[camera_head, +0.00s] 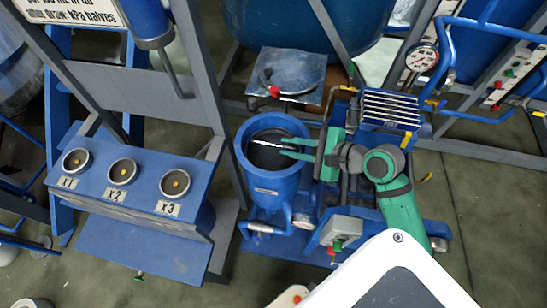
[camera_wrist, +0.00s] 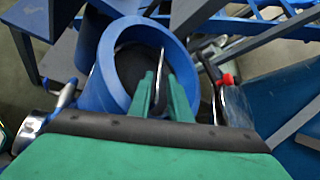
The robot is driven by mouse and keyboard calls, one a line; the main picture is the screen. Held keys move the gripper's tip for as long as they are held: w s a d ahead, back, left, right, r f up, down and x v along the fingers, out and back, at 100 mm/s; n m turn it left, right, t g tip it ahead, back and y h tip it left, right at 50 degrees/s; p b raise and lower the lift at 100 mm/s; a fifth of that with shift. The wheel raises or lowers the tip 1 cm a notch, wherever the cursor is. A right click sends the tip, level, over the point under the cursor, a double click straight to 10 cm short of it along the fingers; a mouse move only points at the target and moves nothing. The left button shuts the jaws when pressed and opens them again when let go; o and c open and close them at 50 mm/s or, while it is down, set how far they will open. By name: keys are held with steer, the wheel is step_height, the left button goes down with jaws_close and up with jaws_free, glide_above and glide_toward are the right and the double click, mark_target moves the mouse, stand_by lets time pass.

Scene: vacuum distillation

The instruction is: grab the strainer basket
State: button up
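The strainer basket (camera_head: 268,154) sits inside a blue cylindrical housing (camera_head: 241,170) with an open top. Its dark mesh inside also shows in the wrist view (camera_wrist: 132,70). A thin metal handle (camera_head: 267,144) stands up across the basket; it also shows in the wrist view (camera_wrist: 162,62). My green gripper (camera_head: 286,147) reaches in over the housing's right rim. In the wrist view my two fingers (camera_wrist: 160,85) lie on either side of the handle, with a small gap between them. The fingers look parted; contact with the handle is not clear. The basket's lower part is hidden.
A blue stand (camera_head: 130,195) with three round sockets marked X1, X2 and X3 is left of the housing. A clear lid with a red knob (camera_head: 274,91) is behind it. A finned blue block (camera_head: 390,109), pipes and a gauge (camera_head: 421,57) crowd the right.

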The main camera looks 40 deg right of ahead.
mark_target(276, 145)
steer(key=shift+x, duration=2.4)
jaws_close()
steer(key=shift+f, duration=0.1)
steer(key=shift+w, duration=0.1)
steer(key=shift+s+d, duration=0.2)
steer(key=shift+s, duration=0.05)
steer(key=shift+w+a, duration=0.15)
steer(key=shift+a, duration=0.2)
steer(key=shift+d, duration=0.2)
